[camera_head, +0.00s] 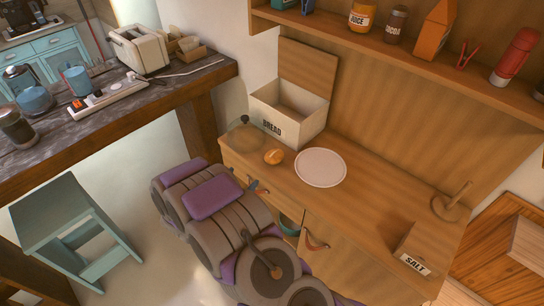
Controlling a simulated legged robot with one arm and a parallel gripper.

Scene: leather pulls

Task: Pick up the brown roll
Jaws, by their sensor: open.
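The brown roll (274,157) is a small, rounded, golden-brown bun lying on the wooden counter. It sits just left of a round white plate (320,167) and in front of the open bread box (291,109), apart from both. My own grey and purple body parts fill the lower middle, below and left of the roll. I cannot make out any gripper fingers in this view. Nothing covers the roll.
A clear glass dome (243,133) stands left of the roll. A salt box (414,261) and a wooden holder (451,207) stand at the right end of the counter. A shelf (400,52) with food packages hangs above. A blue stool (72,225) stands at left.

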